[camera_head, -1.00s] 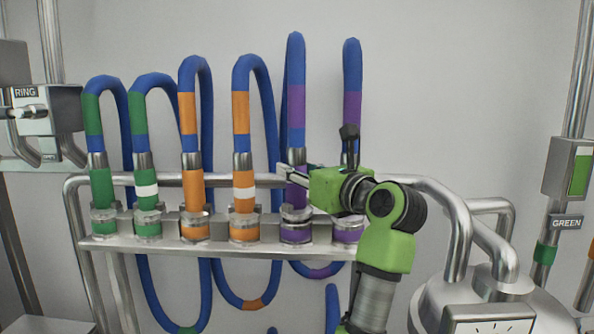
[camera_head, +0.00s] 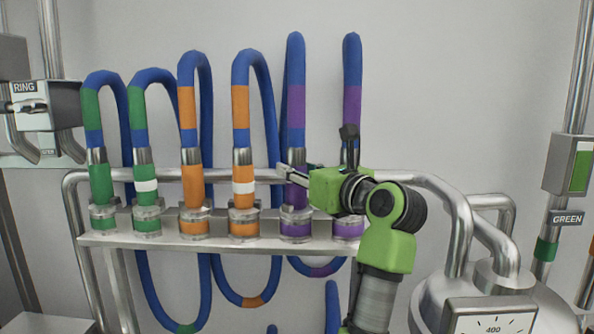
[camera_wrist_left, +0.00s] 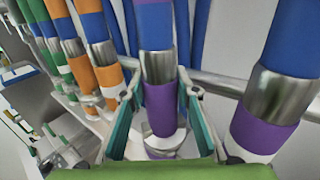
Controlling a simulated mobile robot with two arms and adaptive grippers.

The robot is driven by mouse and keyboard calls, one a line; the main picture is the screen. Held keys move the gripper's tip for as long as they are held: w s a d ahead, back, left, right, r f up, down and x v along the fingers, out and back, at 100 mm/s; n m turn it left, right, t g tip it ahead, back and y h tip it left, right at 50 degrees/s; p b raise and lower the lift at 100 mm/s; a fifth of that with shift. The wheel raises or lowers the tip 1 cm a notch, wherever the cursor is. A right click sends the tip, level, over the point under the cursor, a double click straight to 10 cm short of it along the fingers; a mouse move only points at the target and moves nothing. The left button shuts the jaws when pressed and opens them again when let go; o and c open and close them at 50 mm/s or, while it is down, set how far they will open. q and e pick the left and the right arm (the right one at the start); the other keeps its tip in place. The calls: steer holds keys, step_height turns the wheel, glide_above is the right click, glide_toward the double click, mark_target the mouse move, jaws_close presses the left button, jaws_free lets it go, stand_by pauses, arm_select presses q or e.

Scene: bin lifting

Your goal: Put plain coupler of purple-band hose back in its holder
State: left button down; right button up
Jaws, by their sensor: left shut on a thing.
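The plain purple coupler (camera_head: 296,196) hangs under the left purple-band hose (camera_head: 296,105), upright at its holder cup (camera_head: 296,229) on the rack. My left gripper (camera_head: 286,171) reaches in from the right and is shut on this coupler. In the left wrist view the fingers (camera_wrist_left: 163,94) stand on both sides of the purple coupler (camera_wrist_left: 160,112). Its lower end is at the holder ring; I cannot tell whether it is fully seated. My gripper and wrist hide the other purple coupler in the head view; it shows at the right in the left wrist view (camera_wrist_left: 258,134). My right gripper is not in view.
The steel rack (camera_head: 160,243) also holds green and orange couplers to the left, some with white bands. The right purple-band hose (camera_head: 352,100) stands close beside my gripper. A rail runs behind the couplers. A tank with a gauge (camera_head: 490,318) stands at the lower right.

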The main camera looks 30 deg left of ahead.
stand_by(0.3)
arm_select(q)
steer(key=c, duration=1.5)
jaws_free()
steer(key=shift+f, duration=0.15)
step_height(320, 180, up, 10)
steer(key=shift+r, duration=0.1)
